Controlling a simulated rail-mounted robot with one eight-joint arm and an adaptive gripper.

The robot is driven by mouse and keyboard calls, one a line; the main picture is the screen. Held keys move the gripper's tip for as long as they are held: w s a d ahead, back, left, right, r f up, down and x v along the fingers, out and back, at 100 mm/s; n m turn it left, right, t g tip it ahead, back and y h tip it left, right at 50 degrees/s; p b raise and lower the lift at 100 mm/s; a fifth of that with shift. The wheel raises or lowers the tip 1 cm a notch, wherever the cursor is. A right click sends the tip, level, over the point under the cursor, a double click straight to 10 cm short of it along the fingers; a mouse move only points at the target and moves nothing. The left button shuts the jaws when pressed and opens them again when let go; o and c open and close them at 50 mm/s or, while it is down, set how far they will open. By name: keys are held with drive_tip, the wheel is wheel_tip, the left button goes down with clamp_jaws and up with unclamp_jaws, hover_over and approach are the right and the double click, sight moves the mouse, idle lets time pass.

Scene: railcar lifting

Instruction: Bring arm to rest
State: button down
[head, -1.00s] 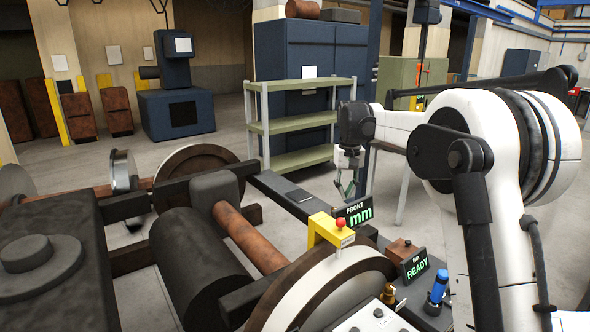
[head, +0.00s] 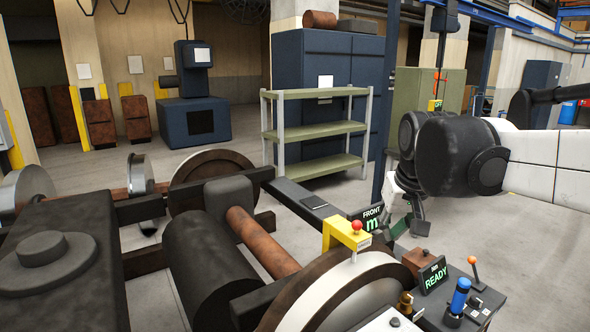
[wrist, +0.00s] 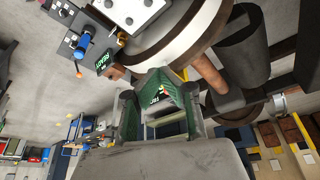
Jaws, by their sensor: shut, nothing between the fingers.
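In the wrist view, the green fingers reach up from the grey gripper body at the bottom middle, and nothing is held.
A wheel (head: 365,290) with a yellow bracket (head: 345,234) and red knob stands below left. A READY display (head: 434,275), blue-handled control (head: 459,297) and orange-tipped lever (head: 474,270) sit nearby. A green shelf rack (head: 318,130) stands behind. Floor is open at right.

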drive_tip(key=s+f+t+b, duration=0.1)
drive_tip(key=s+f, duration=0.5)
drive_tip(key=s, duration=0.3)
drive_tip(key=s+f+t+b, duration=0.1)
drive_tip(key=s+f+b, duration=0.1)
drive_tip(key=s+f, duration=0.5)
drive_tip(key=s, duration=0.2)
drive_tip(key=shift+s+t, duration=0.4)
